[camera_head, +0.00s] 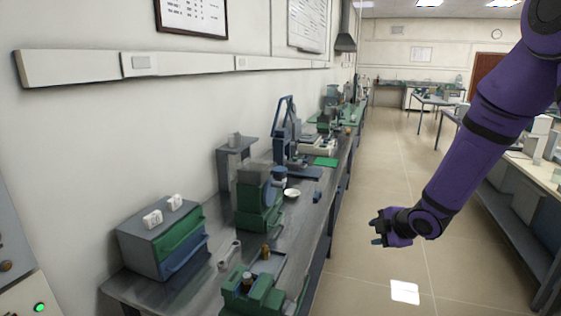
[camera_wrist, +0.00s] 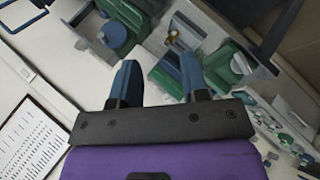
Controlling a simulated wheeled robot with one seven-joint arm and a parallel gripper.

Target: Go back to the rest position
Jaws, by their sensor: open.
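My gripper (camera_head: 379,233) is at the end of my purple arm, over the aisle to the right of the long bench in the head view. It is apart from the bench and everything on it. In the wrist view my gripper (camera_wrist: 158,82) shows two blue-grey fingers spread apart. Nothing is between the fingers.
The grey bench (camera_head: 210,288) along the left wall holds a drawer unit (camera_head: 140,246), green machines (camera_head: 256,200) and a white dish (camera_head: 292,193). Another bench (camera_head: 510,222) stands at the right. The tiled aisle (camera_head: 365,180) between is open, with a white sheet (camera_head: 404,292) on it.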

